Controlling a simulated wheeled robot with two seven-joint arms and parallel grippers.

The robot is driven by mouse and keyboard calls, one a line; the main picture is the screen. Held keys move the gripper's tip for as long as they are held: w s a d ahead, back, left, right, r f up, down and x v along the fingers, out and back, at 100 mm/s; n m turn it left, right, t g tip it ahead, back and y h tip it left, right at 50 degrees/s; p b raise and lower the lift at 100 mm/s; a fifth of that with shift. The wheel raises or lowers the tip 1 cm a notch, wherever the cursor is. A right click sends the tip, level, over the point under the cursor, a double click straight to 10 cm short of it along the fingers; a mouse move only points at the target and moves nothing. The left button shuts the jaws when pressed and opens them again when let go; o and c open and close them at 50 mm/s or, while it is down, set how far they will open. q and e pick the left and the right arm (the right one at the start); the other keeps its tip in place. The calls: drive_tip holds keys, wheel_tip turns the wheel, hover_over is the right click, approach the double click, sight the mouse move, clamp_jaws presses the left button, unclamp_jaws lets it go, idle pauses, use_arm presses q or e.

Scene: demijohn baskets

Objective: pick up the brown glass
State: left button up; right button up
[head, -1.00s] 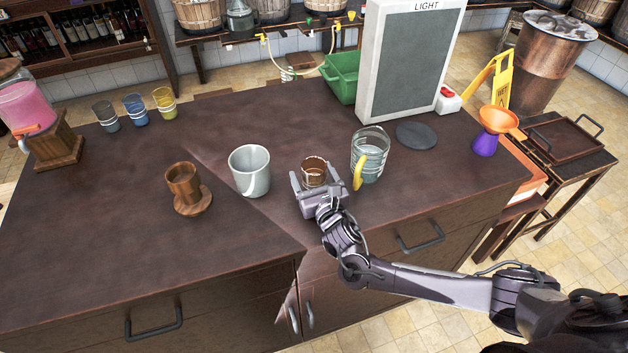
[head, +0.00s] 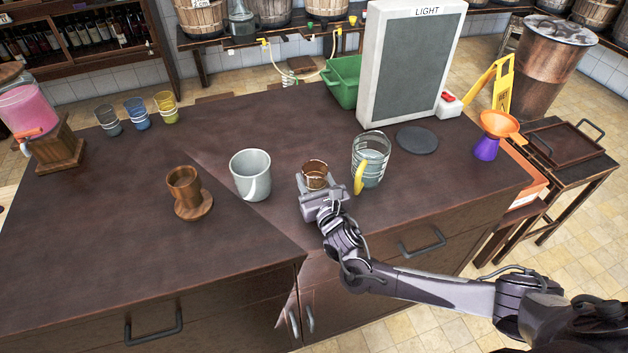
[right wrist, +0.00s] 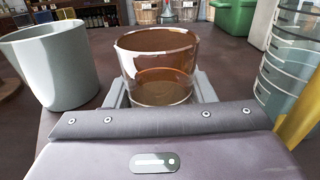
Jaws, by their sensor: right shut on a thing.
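The brown glass (head: 315,173) is a small see-through amber tumbler standing upright near the front edge of the dark counter. In the right wrist view the brown glass (right wrist: 158,62) is right in front of the palm, between the two fingers. My right gripper (head: 318,187) is shut on the brown glass; in the right wrist view the gripper (right wrist: 160,92) has a finger against each side of it. I cannot tell whether the glass is lifted off the counter. My left gripper is not in view.
A wooden cup (head: 184,184) is further left. Grey, blue and yellow glasses (head: 137,113) stand at the back left. A light panel (head: 403,75) stands behind.

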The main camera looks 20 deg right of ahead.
wheel_tip(320, 180, up, 20)
drive_tip(key=b, duration=0.2)
drive_tip(key=shift+f, duration=0.2)
idle(0.8)
idle(0.4)
